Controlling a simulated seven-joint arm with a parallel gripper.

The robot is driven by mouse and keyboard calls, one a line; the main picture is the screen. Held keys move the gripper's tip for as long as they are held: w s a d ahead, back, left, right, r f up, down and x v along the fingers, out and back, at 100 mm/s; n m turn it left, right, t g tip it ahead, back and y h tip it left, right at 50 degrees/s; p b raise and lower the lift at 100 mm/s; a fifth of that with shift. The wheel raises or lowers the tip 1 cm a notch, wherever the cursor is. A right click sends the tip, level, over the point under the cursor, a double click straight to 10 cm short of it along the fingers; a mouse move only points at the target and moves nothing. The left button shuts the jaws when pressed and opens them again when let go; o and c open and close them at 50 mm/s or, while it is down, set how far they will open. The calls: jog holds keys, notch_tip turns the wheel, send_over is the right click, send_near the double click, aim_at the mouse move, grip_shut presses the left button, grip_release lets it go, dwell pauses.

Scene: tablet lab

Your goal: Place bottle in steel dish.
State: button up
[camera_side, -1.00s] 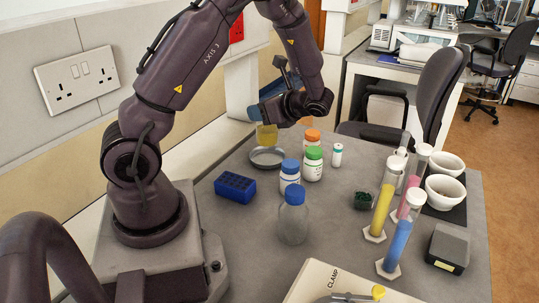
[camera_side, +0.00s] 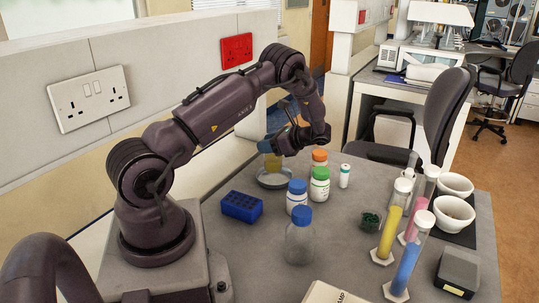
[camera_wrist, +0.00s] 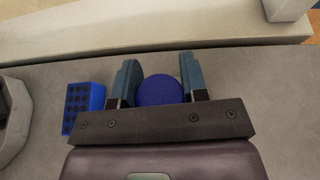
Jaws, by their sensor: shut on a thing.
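My gripper (camera_wrist: 155,85) is shut on a bottle, seen from above in the wrist view as a round dark blue cap (camera_wrist: 160,90) between the two teal fingers. In the side view the bottle's yellowish body (camera_side: 272,162) shows below the finger, which hides its upper part. The bottle looks upright. The steel dish (camera_side: 277,185) is a shallow round grey dish on the bench, directly below the bottle in the side view. I cannot tell whether the bottle's base touches it. The dish does not show in the wrist view.
A blue rack (camera_side: 241,207) lies left of the dish. White bottles with blue (camera_side: 297,197), green (camera_side: 320,184) and orange (camera_side: 319,163) caps stand right of it. A clear blue-capped bottle (camera_side: 299,240) is nearer. Filled cylinders (camera_side: 390,225) and white bowls (camera_side: 453,213) stand further right.

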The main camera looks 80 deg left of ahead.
aim_at(270, 155)
jog(key=shift+w+a+f, duration=0.25)
jog(key=shift+a+f, duration=0.1)
jog(key=shift+f, duration=0.2)
jog(key=shift+w+f, duration=0.1)
jog(key=shift+f, duration=1.45)
jog(key=o, duration=1.1)
jog(key=shift+f, duration=0.15)
jog(key=shift+c, duration=0.2)
